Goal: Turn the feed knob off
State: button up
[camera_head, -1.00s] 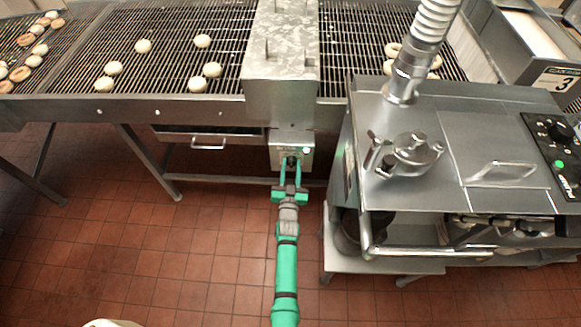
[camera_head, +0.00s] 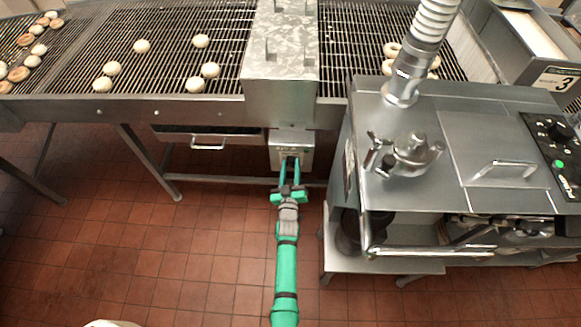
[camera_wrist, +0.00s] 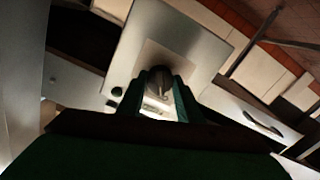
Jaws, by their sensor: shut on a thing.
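The feed knob (camera_wrist: 158,78) is a dark round knob on a pale plate, on the front of a small metal control box (camera_head: 278,136) below the conveyor. My gripper (camera_head: 290,161) reaches up to the box with its green fingers at the knob. In the wrist view my gripper (camera_wrist: 157,92) is shut on the knob, one finger on each side. The fingers partly cover the knob and the labels around it, so its setting cannot be read. A small dark green lamp or button (camera_wrist: 117,91) sits beside the plate.
A steel machine (camera_head: 460,140) with a hose stands close on the right. A drawer handle (camera_head: 208,147) is left of the box.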

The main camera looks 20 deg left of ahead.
jog(key=shift+s, duration=0.1)
jog(key=o, duration=1)
jog(key=shift+o, duration=0.2)
jog(key=v, duration=1.1)
